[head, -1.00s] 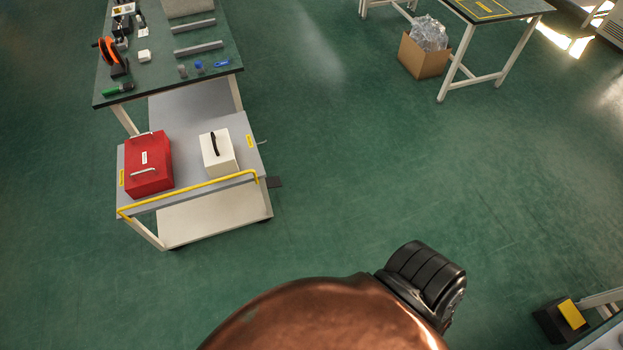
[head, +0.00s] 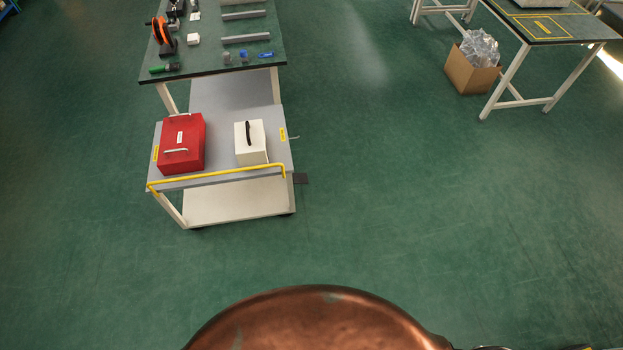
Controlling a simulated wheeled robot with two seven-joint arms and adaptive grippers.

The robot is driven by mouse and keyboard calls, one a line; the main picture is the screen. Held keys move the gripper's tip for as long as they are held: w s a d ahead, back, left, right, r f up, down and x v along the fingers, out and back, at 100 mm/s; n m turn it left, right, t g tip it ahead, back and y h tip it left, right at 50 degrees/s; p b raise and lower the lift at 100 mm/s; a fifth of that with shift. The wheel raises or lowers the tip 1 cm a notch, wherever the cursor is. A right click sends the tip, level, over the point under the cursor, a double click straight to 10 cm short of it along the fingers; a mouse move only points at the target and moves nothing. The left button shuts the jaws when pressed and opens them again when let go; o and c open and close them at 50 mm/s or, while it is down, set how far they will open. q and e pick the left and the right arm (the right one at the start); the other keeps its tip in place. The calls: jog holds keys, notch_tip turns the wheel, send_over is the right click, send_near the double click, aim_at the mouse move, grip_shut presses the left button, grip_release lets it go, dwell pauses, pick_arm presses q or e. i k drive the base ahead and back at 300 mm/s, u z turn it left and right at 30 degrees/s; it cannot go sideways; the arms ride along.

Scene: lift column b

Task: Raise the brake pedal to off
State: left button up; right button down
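A grey cart (head: 221,184) with a yellow rail stands left of the middle in the head view. Neither of my grippers is in view, and nothing touches the pedal.
A red case (head: 182,144) and a white box (head: 250,143) stand on the cart. A green-topped workbench (head: 210,58) with tools adjoins it behind. A cardboard box (head: 471,75) sits by a table (head: 547,30) at upper right. The floor right of the cart is clear.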

aim_at(298, 178)
jog(key=u, duration=0.7)
jog(key=i, duration=1.3)
jog(key=z, duration=0.05)
